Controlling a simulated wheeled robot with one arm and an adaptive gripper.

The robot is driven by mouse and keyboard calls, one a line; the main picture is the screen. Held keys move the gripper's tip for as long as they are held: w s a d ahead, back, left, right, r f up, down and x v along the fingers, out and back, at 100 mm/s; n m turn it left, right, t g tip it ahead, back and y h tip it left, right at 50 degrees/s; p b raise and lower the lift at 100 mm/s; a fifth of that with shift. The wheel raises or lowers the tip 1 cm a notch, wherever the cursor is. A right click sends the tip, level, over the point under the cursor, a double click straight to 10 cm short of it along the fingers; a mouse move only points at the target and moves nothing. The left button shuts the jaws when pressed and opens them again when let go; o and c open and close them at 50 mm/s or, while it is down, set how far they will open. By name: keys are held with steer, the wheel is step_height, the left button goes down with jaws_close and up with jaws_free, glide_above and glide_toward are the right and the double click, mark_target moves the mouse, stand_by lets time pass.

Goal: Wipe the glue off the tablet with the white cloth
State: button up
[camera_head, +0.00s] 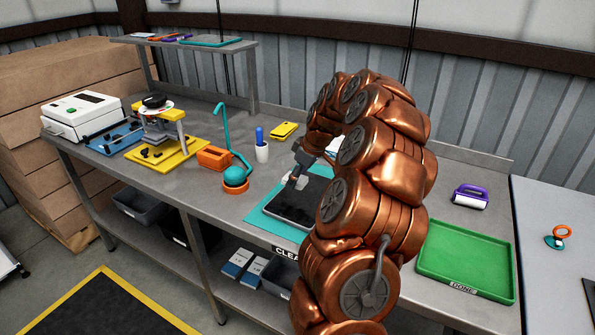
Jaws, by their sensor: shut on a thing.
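The tablet (287,209) is a dark flat slab lying on a teal mat (262,222) on the grey bench. My gripper (300,177) is above the far part of the tablet, its fingers pointing down. It is shut on the small white cloth (297,183), which is at or just above the tablet's surface; I cannot tell whether it touches. No glue can be made out on the tablet at this size. My copper arm hides the right side of the mat and part of the tablet.
A green tray (465,258) and a purple-handled roller (470,196) lie right of my arm.

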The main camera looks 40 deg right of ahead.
steer(key=shift+r, duration=1.15)
